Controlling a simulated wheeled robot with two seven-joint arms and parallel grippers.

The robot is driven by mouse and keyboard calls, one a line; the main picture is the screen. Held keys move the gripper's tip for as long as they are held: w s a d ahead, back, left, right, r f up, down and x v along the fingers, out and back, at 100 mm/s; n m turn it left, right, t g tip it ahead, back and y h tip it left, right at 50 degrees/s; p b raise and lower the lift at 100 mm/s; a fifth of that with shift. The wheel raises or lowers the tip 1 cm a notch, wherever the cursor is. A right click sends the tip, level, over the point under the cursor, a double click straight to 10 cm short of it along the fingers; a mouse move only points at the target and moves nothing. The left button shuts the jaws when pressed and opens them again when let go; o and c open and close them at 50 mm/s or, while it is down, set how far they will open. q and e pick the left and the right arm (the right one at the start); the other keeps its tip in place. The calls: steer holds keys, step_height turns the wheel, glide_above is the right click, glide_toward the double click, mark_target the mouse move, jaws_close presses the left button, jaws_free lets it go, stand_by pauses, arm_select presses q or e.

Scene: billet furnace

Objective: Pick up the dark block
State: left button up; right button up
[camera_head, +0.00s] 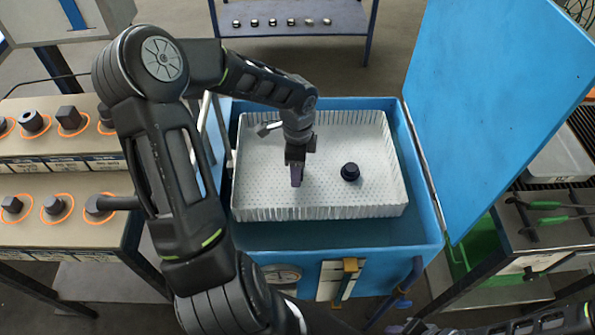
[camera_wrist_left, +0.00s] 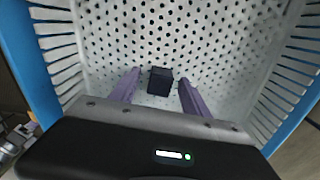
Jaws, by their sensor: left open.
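The dark block (camera_head: 350,172) sits on the floor of a white perforated basket (camera_head: 250,208), right of the basket's middle. In the left wrist view the dark block (camera_wrist_left: 160,81) looks squarish and appears between the two purple fingers. My left gripper (camera_head: 297,178) points down inside the basket, to the left of the block, with a visible gap in the head view. It is open and holds nothing; the wrist view shows its fingers (camera_wrist_left: 158,92) spread apart.
The basket sits in a blue tank (camera_head: 330,237) with its blue lid (camera_head: 490,110) raised at the right. A stepped rack with several dark parts (camera_head: 70,118) stands left. The basket floor around the block is clear; slatted walls surround it.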

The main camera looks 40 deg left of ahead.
arm_select(q)
steer(key=shift+c, duration=0.5)
jaws_close()
stand_by(0.5)
